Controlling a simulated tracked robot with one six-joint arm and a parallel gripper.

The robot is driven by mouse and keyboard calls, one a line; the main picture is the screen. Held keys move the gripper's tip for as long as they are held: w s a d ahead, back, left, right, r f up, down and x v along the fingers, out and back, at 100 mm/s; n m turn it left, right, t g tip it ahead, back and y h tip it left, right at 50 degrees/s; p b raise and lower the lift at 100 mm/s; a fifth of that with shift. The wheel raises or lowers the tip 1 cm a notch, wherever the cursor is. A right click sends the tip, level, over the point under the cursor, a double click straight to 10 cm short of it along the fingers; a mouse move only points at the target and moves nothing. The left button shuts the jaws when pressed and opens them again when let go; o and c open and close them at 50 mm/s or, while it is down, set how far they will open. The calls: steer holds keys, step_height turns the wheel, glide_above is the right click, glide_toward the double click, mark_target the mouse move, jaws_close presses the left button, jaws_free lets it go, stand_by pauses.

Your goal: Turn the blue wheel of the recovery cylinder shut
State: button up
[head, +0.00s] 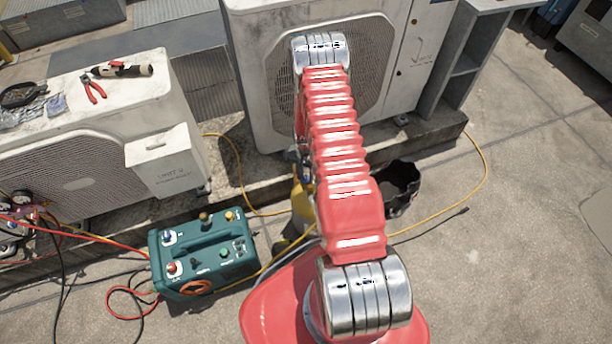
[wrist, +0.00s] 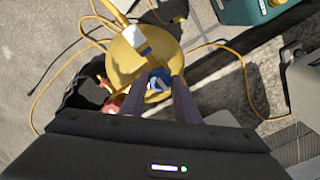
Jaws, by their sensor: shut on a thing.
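The recovery cylinder is yellow; in the wrist view its rounded top (wrist: 124,62) is seen from above. Its blue wheel (wrist: 158,80) sits between the fingertips of my gripper (wrist: 160,76). The gripper is shut on the wheel, and the fingers hide part of it. A white and blue tag or label (wrist: 143,42) shows on the cylinder's handle or collar. In the head view the cylinder (head: 301,203) stands behind my red arm, which hides most of it, and the wheel cannot be made out there.
A black bucket (head: 402,184) stands right of the cylinder. A teal recovery machine (head: 205,262) stands to its left, with yellow and red hoses (head: 133,302) on the ground. Condenser units (head: 268,70) stand behind on a kerb. Open concrete (head: 520,215) lies to the right.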

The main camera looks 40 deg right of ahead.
mark_target(306, 179)
stand_by(0.4)
steer(key=o, duration=1)
steer(key=shift+o, duration=0.2)
steer(key=shift+r, duration=0.1)
step_height(306, 179, up, 14)
steer(key=shift+f, duration=0.2)
stand_by(0.6)
